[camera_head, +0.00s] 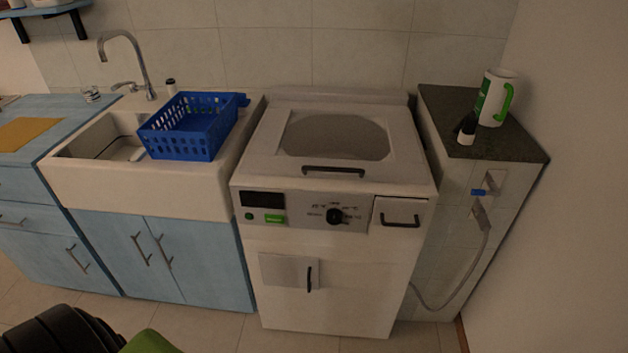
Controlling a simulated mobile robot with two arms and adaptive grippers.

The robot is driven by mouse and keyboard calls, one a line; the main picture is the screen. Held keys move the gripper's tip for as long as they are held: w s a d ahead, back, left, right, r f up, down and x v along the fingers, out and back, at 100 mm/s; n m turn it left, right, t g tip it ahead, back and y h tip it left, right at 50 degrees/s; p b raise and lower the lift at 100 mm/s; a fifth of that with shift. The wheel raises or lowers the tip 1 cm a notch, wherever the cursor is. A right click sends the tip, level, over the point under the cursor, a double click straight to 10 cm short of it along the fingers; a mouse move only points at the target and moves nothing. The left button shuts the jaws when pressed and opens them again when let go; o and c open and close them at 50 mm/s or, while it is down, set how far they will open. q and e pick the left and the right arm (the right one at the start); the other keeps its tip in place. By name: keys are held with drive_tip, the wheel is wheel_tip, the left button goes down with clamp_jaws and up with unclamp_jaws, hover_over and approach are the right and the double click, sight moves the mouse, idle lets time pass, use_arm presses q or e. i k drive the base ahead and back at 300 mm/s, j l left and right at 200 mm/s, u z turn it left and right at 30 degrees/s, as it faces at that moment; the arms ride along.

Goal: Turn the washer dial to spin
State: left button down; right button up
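The washer (345,265) is a white top-loading machine in the middle of the view, with its lid (400,165) down. Its front panel has a round black dial (334,216) with small markings around it, too small to read. Nothing touches the dial. A black and green part of my own body shows at the lower left edge. I see no gripper fingers in this view.
A blue basket (192,125) sits on the sink (135,190) left of the washer. Blue cabinets (185,255) are below. The floor (215,332) before the washer looks clear.

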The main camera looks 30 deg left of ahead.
sight(334, 217)
drive_tip(key=u, duration=1.1)
